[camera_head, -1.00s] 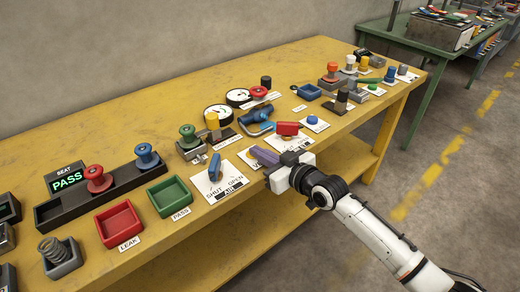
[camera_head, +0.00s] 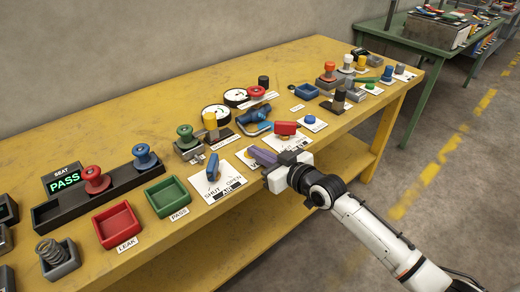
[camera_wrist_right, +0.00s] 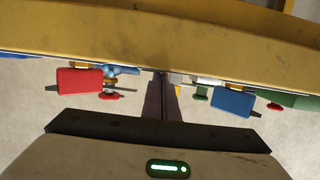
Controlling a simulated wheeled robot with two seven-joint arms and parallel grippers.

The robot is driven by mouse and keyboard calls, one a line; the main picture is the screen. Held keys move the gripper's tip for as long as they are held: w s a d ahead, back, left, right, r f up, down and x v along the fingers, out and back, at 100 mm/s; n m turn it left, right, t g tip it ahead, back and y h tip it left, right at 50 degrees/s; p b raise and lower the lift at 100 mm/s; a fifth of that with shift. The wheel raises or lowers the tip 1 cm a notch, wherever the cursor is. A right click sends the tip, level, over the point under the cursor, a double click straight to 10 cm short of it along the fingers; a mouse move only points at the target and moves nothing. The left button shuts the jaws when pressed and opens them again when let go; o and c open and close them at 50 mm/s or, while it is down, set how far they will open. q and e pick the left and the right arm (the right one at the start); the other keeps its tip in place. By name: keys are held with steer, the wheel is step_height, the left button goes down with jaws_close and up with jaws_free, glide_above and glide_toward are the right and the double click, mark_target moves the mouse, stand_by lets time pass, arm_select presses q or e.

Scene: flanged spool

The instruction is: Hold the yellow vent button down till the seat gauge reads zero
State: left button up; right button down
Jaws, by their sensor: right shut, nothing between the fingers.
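My right gripper (camera_head: 262,156) is shut and empty, its purple fingers over a white card (camera_head: 243,160) at the bench's front edge. The card's lettering is mostly covered. A bit of yellow (camera_wrist_right: 178,90) shows beside the fingers in the right wrist view; most of the vent button is hidden, so I cannot tell whether it is pressed. Two round white-faced gauges (camera_head: 215,116) (camera_head: 236,97) stand behind; their needles are too small to read, and I cannot tell which is the seat gauge. A display (camera_head: 66,181) marked SEAT reads PASS in green. My left gripper is out of view.
A blue lever (camera_head: 212,167) on the SHUT/OPEN card stands left of the fingers, a red lever (camera_head: 287,128) close on the right. Red (camera_head: 119,225) and green (camera_head: 168,195) trays sit further left. The bench's back left is bare.

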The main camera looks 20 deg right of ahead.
steer(key=r+p, duration=0.2)
steer(key=p, duration=0.1)
steer(key=r+p, duration=0.2)
steer(key=shift+s, duration=0.3)
steer(key=v, duration=0.9)
steer(key=shift+d+r+b, duration=0.15)
steer(key=shift+b, duration=0.15)
steer(key=shift+s, duration=0.15)
steer(key=s+a+f+m+g+h, duration=0.1)
steer(key=s+a+f+g, duration=0.2)
steer(key=s+f, duration=0.9)
steer(key=s+a+f+m+g+h, duration=0.1)
steer(key=s+a+f+g, duration=0.2)
steer(key=s+f, duration=0.9)
steer(key=shift+s+f+h, duration=0.2)
steer(key=shift+f+h, duration=0.15)
steer(key=shift+h, duration=0.05)
steer(key=shift+a, duration=0.1)
